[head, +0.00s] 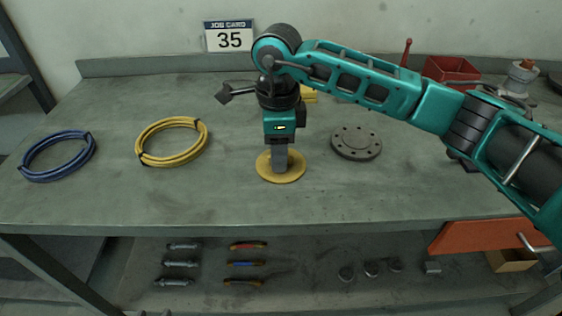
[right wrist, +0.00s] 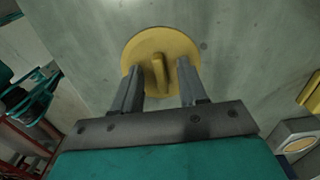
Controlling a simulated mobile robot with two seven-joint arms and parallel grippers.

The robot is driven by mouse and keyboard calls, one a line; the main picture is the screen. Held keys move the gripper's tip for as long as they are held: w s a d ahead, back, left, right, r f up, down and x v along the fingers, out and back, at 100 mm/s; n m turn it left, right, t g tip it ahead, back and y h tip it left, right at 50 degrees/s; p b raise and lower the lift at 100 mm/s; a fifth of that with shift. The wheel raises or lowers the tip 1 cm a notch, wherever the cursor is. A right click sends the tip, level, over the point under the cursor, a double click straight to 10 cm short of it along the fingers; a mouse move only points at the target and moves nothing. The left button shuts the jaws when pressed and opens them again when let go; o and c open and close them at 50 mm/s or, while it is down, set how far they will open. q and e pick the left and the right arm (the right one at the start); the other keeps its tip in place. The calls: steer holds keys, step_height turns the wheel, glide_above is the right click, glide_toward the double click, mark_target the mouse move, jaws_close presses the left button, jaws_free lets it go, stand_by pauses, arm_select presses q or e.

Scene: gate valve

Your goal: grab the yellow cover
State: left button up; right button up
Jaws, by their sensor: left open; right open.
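The yellow cover (head: 290,177) is a round disc lying flat on the workbench, near its front edge. In the right wrist view the cover (right wrist: 160,42) shows an upright yellow handle at its middle. My right gripper (head: 280,165) points straight down over the cover. In the right wrist view its two fingers stand apart, one on each side of the handle, with visible gaps between them and it; the right gripper (right wrist: 159,80) is open and empty. Whether the fingertips touch the disc I cannot tell. My left gripper is not in view.
On the green workbench (head: 100,207), a coiled yellow hose (head: 142,150) and a coiled blue hose (head: 28,172) lie to the left. A dark round flange (head: 356,142) lies right of the cover. A red bin (head: 452,70) stands at the back right. Bare bench lies around the cover.

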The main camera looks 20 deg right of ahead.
jaws_close()
steer(key=shift+r, duration=0.15)
stand_by(0.4)
